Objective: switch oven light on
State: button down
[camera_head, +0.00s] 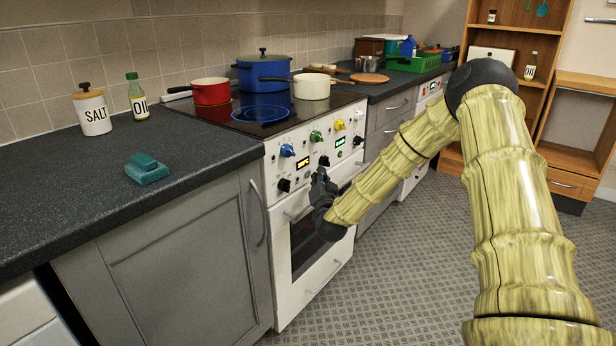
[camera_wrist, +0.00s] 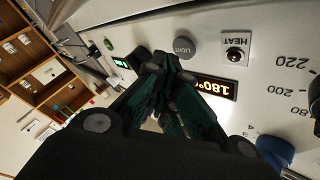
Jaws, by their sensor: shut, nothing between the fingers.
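The white oven (camera_head: 283,228) is built in below the hob, its window dark. In the wrist view its front panel is upside down. A grey round button marked LIGHT (camera_wrist: 184,47) sits just beyond my fingertips, slightly right of them. I cannot tell whether they touch it, nor make it out in the head view. A HEAT switch or lamp (camera_wrist: 236,52) and an orange display reading 180 (camera_wrist: 214,87) are beside it. My gripper (camera_wrist: 163,63) is shut and empty, close to the panel. In the head view it (camera_head: 321,178) is in front of the oven's control panel.
Blue (camera_head: 287,150), green (camera_head: 315,136) and yellow (camera_head: 340,124) knobs line the panel, with black knobs too. A red pot (camera_head: 211,93), a blue pot (camera_head: 265,74) and a cream pan (camera_head: 311,88) stand on the hob. The floor (camera_head: 400,270) in front is clear.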

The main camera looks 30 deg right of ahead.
jog(key=shift+w, duration=0.1)
dwell(0.3)
jog(key=shift+w+a, duration=0.2)
jog(key=shift+w, duration=0.2)
jog(key=shift+w, duration=0.1)
dwell(0.5)
jog(key=shift+s+d, duration=0.15)
jog(key=shift+s, duration=0.35)
jog(key=shift+s, duration=0.15)
jog(key=shift+s+d+p, duration=0.4)
jog(key=shift+s, duration=0.5)
jog(key=shift+s+d+p, duration=0.35)
jog(key=shift+s+p, duration=0.05)
jog(key=shift+s, duration=0.45)
jog(key=shift+s+d+p, duration=0.4)
jog(key=shift+s, duration=0.5)
